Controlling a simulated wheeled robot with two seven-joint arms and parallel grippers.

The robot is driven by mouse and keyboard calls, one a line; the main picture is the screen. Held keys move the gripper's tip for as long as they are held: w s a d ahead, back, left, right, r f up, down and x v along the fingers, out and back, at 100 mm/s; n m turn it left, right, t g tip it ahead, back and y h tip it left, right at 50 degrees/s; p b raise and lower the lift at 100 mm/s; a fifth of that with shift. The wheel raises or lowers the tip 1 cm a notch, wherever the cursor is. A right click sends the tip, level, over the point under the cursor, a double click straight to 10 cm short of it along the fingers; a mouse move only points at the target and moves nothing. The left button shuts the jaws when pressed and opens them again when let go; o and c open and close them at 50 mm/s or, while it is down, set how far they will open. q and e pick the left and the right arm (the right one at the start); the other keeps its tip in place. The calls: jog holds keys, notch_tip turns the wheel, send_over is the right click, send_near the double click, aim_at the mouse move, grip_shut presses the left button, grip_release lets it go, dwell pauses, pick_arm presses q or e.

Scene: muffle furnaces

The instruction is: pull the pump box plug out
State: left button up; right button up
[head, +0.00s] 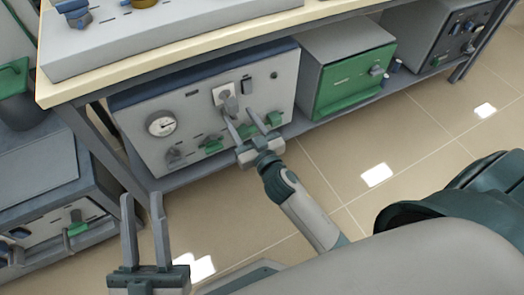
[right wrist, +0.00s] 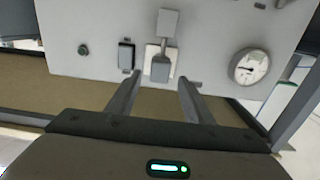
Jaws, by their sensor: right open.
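The pump box (head: 200,128) is a pale grey box with a dark blue top edge, standing under the table. Its front carries a round gauge (head: 161,123). A grey plug (head: 226,96) sits on a white socket plate on that front. In the right wrist view the plug (right wrist: 161,66) is near the middle, on its pale plate. My right gripper (head: 238,113) is open in front of the box. In the right wrist view its fingers are on either side of the plug, without visible contact. My left gripper (head: 143,205) is open and empty at lower left.
A dark switch (right wrist: 126,55) is beside the plug. Green-handled valves (head: 212,145) line the box's lower front. A green-fronted box (head: 348,82) stands to the right. The wooden tabletop (head: 200,42) overhangs above. The tiled floor (head: 340,150) in front is clear.

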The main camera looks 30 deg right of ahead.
pick_arm(q)
jog(key=shift+w+d+f+g, duration=0.1)
jog(key=shift+w+f+g, duration=0.2)
jog(key=shift+f, duration=0.2)
jog(key=shift+w+d+f+g, duration=0.1)
jog(key=shift+w+f+g, duration=0.2)
jog(key=shift+f, duration=0.15)
pick_arm(e)
jog(key=s, duration=1.3)
jog(key=shift+s+d, duration=0.25)
jog(key=shift+s, duration=0.15)
pick_arm(q)
jog(key=shift+s+a, duration=0.1)
jog(key=shift+s, duration=0.05)
